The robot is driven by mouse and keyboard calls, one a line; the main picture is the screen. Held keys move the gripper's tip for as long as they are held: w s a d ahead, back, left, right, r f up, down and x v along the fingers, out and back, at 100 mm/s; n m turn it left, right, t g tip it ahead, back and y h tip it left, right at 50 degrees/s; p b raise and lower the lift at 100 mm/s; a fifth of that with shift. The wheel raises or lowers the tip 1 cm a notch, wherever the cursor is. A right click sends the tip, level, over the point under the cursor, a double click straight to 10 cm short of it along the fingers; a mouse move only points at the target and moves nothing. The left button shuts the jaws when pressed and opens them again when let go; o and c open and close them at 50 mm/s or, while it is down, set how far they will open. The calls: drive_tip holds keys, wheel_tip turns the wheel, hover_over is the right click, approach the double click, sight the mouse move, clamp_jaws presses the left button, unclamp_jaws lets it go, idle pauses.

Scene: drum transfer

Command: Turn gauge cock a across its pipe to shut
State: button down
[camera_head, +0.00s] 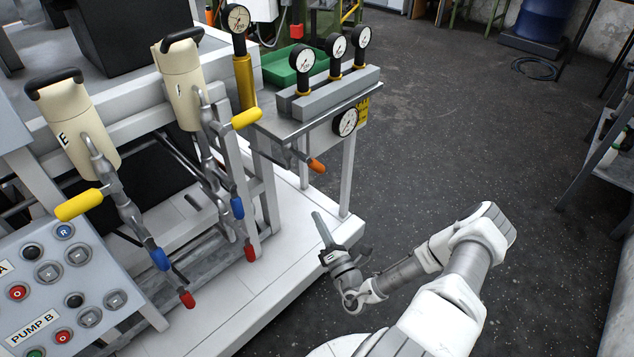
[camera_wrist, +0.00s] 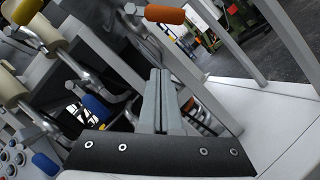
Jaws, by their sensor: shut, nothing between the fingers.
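Several round gauges stand on a grey block at the table's end, among them a front one (camera_head: 302,60). Another gauge (camera_head: 345,122) hangs on the table's side. An orange-handled lever (camera_head: 316,165) sticks out below the table top; its orange grip also shows at the top of the wrist view (camera_wrist: 165,14). No label tells me which part is gauge cock a. My gripper (camera_head: 317,216) is shut and empty, below the orange grip and apart from it, by the front table leg. Its two fingers lie together in the wrist view (camera_wrist: 158,72).
Two cream cylinders, one marked E (camera_head: 70,125), with yellow-, blue- and red-gripped levers stand left. A button panel (camera_head: 60,290) is at the lower left. White table legs (camera_head: 347,175) rise from the white platform near my gripper. Dark floor to the right is open.

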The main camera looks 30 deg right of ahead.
sight(314, 165)
drive_tip(key=w+d+r+b, duration=0.3)
drive_tip(key=w+r, duration=0.2)
drive_tip(key=w, duration=0.5)
drive_tip(key=shift+m, duration=0.3)
